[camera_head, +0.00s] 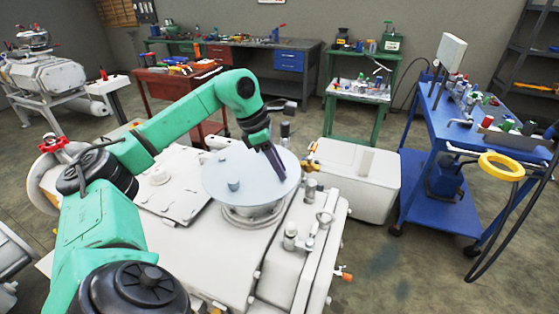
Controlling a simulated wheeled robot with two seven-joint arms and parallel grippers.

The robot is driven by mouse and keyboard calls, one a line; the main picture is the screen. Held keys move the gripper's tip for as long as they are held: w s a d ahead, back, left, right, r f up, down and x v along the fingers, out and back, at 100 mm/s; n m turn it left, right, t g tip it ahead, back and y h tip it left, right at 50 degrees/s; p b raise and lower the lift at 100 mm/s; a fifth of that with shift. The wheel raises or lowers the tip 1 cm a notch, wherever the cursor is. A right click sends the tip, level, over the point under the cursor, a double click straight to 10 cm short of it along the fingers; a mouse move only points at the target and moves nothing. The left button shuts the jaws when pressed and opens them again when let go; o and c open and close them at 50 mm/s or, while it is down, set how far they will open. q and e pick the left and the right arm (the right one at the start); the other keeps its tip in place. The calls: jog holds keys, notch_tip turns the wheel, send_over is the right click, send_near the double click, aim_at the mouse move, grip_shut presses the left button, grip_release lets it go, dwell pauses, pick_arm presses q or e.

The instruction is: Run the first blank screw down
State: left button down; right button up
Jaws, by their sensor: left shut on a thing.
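A pale blue-grey round blank (222,165) lies on top of a white flanged port of the vacuum machine (265,237), in the middle of the view. A small grey-blue knob (233,185) stands on the blank. My left gripper (281,171) reaches down from the green arm, its dark fingers over the right part of the blank. The fingertips look close to its surface; I cannot tell whether they touch it. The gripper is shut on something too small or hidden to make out. No blank screw is clear to see. My right gripper is not in view.
Metal fittings (290,236) stand on the machine to the right of the port. A white box unit (345,175) is behind it. A blue cart (440,205) with tools and a yellow ring (502,167) stands right. Benches line the back wall; open floor lies front right.

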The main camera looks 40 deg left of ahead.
pick_arm(q)
jog(key=m+p, duration=0.1)
jog(key=m+g+p, duration=0.1)
jog(key=m+p, duration=0.1)
jog(key=m+h+p, duration=0.1)
jog(key=shift+w+a+r, duration=0.1)
jog(key=shift+w+r, duration=0.15)
jog(key=shift+r, duration=0.15)
jog(key=shift+w+f+m+g+p, duration=0.1)
jog(key=shift+m+g+p, duration=0.3)
jog(key=shift+m+p, duration=0.4)
jog(key=shift+w+f+m+g+p, duration=0.1)
jog(key=shift+m+g+p, duration=0.4)
jog(key=shift+m, duration=0.4)
jog(key=shift+a, duration=0.1)
jog(key=shift+s+f, duration=0.1)
jog(key=c, duration=0.7)
grip_release()
jog(key=shift+c, duration=0.2)
jog(key=p+v, duration=0.3)
jog(key=v, duration=1.1)
jog(key=shift+s+a+r, duration=0.2)
jog(key=shift+s+a, duration=0.05)
